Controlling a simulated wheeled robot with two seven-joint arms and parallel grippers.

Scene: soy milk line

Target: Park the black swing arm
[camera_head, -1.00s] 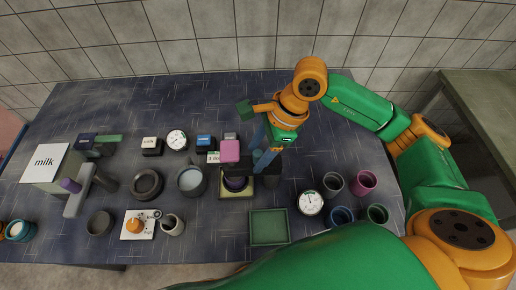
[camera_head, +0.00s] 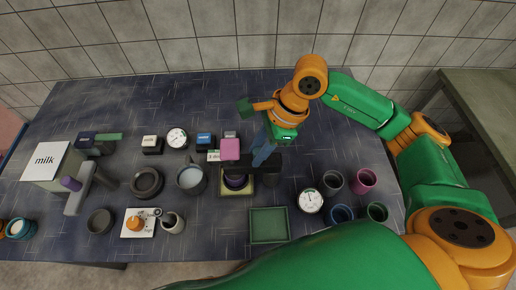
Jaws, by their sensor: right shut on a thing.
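The black swing arm (camera_head: 270,164) is a dark bar beside the pink-topped device (camera_head: 230,149). It reaches right from there, behind a square yellowish tray (camera_head: 236,195) that holds a dark round pot with a purple inside. My right gripper (camera_head: 261,157) comes down from the upper right. Its blue-grey fingers are shut on the swing arm near its middle, and they partly hide it. The exact contact is too small to make out. My left gripper is not in view.
A green square tray (camera_head: 268,226) lies in front, with a white dial (camera_head: 310,201) and several cups to its right. A pot of pale liquid (camera_head: 191,179) stands left of the yellowish tray. The table's back is clear.

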